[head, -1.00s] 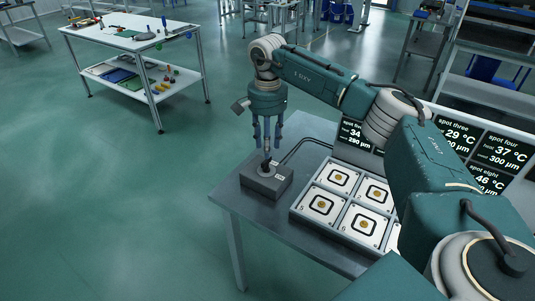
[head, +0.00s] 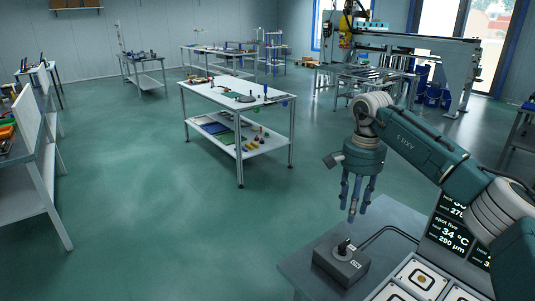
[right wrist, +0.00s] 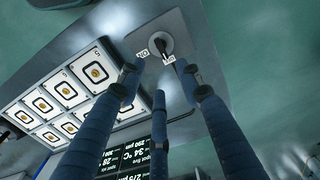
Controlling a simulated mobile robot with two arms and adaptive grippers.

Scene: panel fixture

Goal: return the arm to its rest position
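My right arm comes in from the right in the head view. Its gripper (head: 356,208) points down, with blue-grey fingers spread apart and nothing between them. It hangs above a grey box (head: 340,268) with a dark rotary knob (head: 343,247), clear of it. In the right wrist view the gripper (right wrist: 160,75) shows its fingers apart, with the knob (right wrist: 160,45) and its two small white labels beyond the tips. My left gripper is in neither view.
The fixture table (head: 299,268) also carries square marked panels (head: 420,279) and a dark readout screen (head: 452,232). A white-topped workbench (head: 215,92) with tools stands further back. Green floor (head: 130,220) is open left of the fixture table.

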